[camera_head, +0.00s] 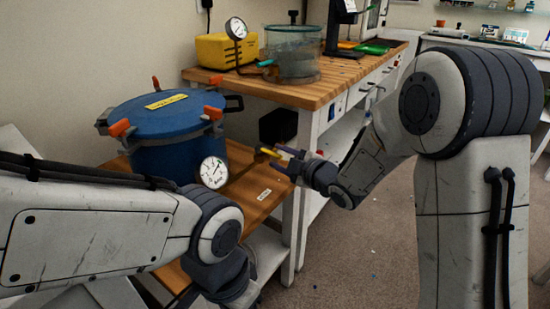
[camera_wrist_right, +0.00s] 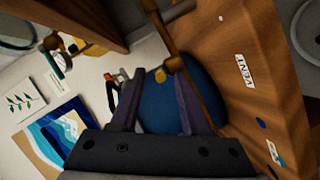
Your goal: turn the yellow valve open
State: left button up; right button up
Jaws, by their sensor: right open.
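The yellow valve (camera_head: 270,152) sits at the end of a thin brass pipe to the right of the blue pressure pot (camera_head: 165,115). My right gripper (camera_head: 284,158) is right at the valve, with its fingers pointing left towards it. In the right wrist view the open fingers (camera_wrist_right: 158,100) stand apart. The small yellow valve part (camera_wrist_right: 160,74) shows between and just beyond their tips, beside the brass pipe. I cannot tell whether a finger touches it. My left arm crosses the lower left of the head view, and its gripper is out of the picture.
A pressure gauge (camera_head: 214,172) stands in front of the pot. A label (camera_head: 264,194) lies on the low wooden bench (camera_head: 245,205). A higher bench (camera_head: 325,88) behind carries a yellow pump (camera_head: 225,50) and a clear chamber (camera_head: 291,58). The carpet at right front is mostly free.

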jog(key=shift+x, duration=1.15)
grip_shut()
dwell(0.6)
